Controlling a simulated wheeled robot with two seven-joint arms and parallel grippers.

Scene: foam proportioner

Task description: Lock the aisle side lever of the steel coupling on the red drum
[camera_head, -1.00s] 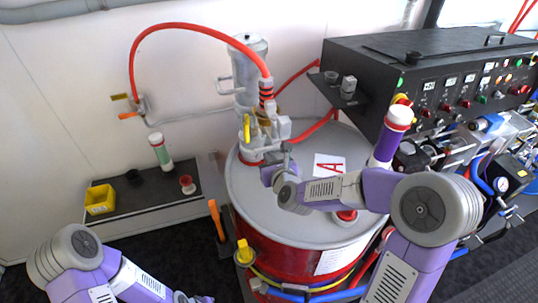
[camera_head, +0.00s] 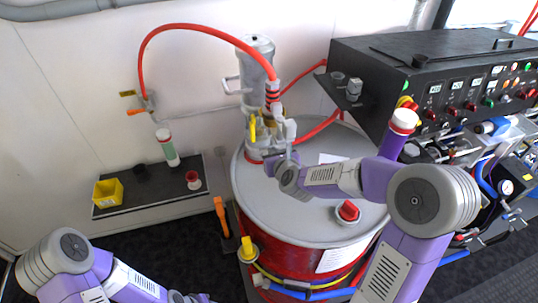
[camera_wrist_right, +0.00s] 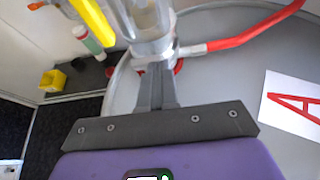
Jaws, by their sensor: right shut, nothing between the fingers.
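The red drum (camera_head: 305,259) has a grey lid (camera_head: 290,215). The steel coupling (camera_head: 268,128) stands on the lid's back left part, and its lower body fills the top middle of the right wrist view (camera_wrist_right: 150,30). A yellow lever (camera_head: 252,128) hangs on its left side; it shows large and slanting in the right wrist view (camera_wrist_right: 92,20). My right gripper (camera_head: 281,158) is shut and empty, its fingertips (camera_wrist_right: 157,70) close in front of the coupling's base; contact cannot be told. My left gripper (camera_head: 185,298) is partly cut off at the bottom edge.
A red hose (camera_head: 190,32) arches from the wall to the coupling's top. A black control box (camera_head: 400,85) overhangs the drum at the right. A red cap (camera_head: 348,211) and a sheet with a red A (camera_wrist_right: 295,100) are on the lid. A yellow bin (camera_head: 108,193) stands at left.

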